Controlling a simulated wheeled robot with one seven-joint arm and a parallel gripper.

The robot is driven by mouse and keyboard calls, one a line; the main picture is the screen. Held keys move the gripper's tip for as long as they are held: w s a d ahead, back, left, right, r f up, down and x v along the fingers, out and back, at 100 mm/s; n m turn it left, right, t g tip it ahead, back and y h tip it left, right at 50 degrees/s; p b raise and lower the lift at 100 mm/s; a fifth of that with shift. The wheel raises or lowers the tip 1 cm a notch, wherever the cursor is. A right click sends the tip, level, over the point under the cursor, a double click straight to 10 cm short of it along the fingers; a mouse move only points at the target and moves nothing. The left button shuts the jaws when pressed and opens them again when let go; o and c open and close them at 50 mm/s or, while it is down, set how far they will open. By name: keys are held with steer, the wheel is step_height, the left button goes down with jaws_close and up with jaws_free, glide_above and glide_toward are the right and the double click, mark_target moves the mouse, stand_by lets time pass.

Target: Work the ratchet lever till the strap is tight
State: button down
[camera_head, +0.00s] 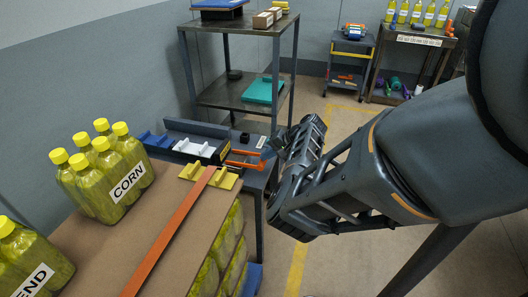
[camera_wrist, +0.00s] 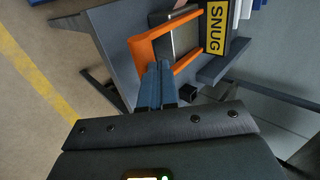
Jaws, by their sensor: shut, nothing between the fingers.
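An orange U-shaped ratchet lever (camera_head: 245,160) stands at the end of the dark bench beside the load; it also shows in the wrist view (camera_wrist: 143,48). An orange strap (camera_head: 165,243) runs across the top of the brown load and over a yellow corner piece (camera_head: 228,181). A yellow plate reading SNUG (camera_wrist: 216,31) sits beside the lever. My gripper (camera_head: 268,150) is at the lever's right end.
Yellow-capped bottles labelled CORN (camera_head: 112,180) stand on the load, with more bottles (camera_head: 30,262) at the lower left. A metal shelf (camera_head: 230,105) stands behind the bench. White (camera_head: 195,149) and blue (camera_head: 155,139) pieces sit along the bench. Open floor lies to the right.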

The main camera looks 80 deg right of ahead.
steer(key=shift+s+f, duration=0.2)
steer(key=shift+f, duration=0.4)
steer(key=shift+a+f, duration=0.1)
steer(key=shift+f, duration=0.05)
